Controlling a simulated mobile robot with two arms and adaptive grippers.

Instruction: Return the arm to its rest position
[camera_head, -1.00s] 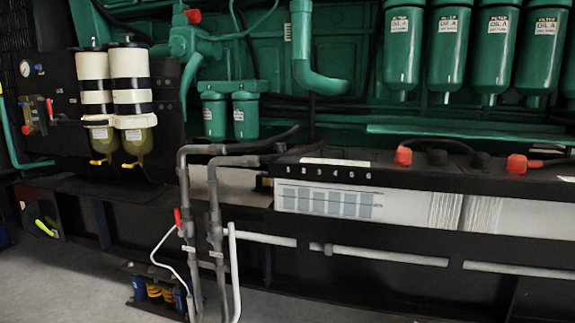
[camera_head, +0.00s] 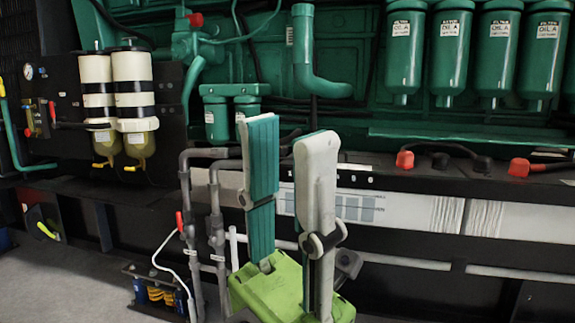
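My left gripper (camera_head: 288,138) stands in the lower middle of the head view. It has a green body and two long grey and teal fingers that point up. The fingers are apart, and nothing shows between them but the background. It appears in front of the grey pipes and the white battery front (camera_head: 400,209), hiding part of both. I cannot tell how far it is from them. My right gripper is not in view.
Green oil filters (camera_head: 451,50) hang at the upper right. Red-capped battery terminals (camera_head: 405,159) sit below them. Two white-and-yellow filters (camera_head: 134,90) are at the left. Grey upright pipes (camera_head: 187,220) stand just left of the gripper. Bare floor (camera_head: 60,285) shows at lower left.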

